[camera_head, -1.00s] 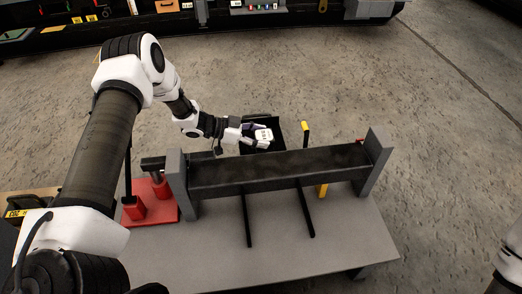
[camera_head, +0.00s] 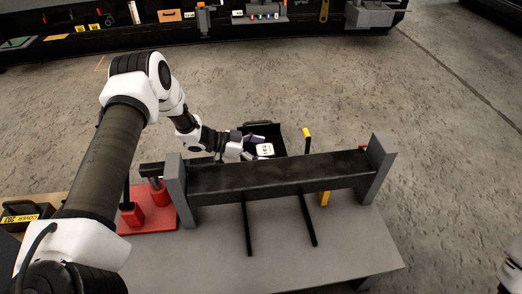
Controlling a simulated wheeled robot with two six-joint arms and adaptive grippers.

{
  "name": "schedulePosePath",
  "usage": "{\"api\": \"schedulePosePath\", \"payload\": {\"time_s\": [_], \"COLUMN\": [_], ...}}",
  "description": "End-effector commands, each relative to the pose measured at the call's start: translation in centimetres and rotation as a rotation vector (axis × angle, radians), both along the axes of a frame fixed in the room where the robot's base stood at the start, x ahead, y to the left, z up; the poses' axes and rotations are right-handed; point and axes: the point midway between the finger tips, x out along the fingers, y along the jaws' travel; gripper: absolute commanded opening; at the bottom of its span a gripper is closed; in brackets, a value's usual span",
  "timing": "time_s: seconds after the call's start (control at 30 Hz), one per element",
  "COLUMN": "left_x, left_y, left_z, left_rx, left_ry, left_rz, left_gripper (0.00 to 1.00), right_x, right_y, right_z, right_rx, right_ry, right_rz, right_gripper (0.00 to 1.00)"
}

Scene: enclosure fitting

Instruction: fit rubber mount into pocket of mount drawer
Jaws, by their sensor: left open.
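A black open drawer or tray (camera_head: 279,139) shows behind the dark beam, and I take it for the mount drawer. My left gripper (camera_head: 258,146) is open, low over this drawer. A small white piece with dark marks (camera_head: 265,150) is at its fingertips. I cannot tell whether this is a label or part of the drawer. A dark purplish patch shows by the upper finger; I cannot tell whether it is the rubber mount. The pocket is hidden by the gripper and the beam. My right gripper is out of view.
A long dark beam (camera_head: 280,178) between grey end plates (camera_head: 382,168) crosses the grey table (camera_head: 200,255), in front of the drawer. A red fixture (camera_head: 133,215) stands at left, a yellow-tipped post (camera_head: 307,135) behind the beam. A bin marked COVER (camera_head: 27,211) is at far left.

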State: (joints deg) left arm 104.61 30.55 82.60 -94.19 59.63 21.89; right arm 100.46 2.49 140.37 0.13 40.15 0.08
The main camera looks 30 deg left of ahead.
Motion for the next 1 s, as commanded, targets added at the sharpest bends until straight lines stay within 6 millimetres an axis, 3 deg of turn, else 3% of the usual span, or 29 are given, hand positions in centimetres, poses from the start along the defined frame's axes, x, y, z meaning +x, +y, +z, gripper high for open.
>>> {"api": "schedulePosePath", "payload": {"time_s": [0.3,0.5,1.0], "left_x": [-3.7,-6.0,-6.7], "left_y": [5.1,8.1,8.9], "left_z": [3.5,4.7,4.6], "left_rx": [-0.002,-0.001,0.001], "left_ry": [0.000,0.000,-0.001], "left_rz": [0.005,0.002,0.000], "left_gripper": [0.86,0.86,0.86], "right_x": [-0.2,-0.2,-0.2], "right_y": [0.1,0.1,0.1], "right_z": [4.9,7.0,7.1], "right_rx": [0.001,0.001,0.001], "right_ry": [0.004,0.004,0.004], "right_rz": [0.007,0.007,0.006], "right_gripper": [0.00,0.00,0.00]}}
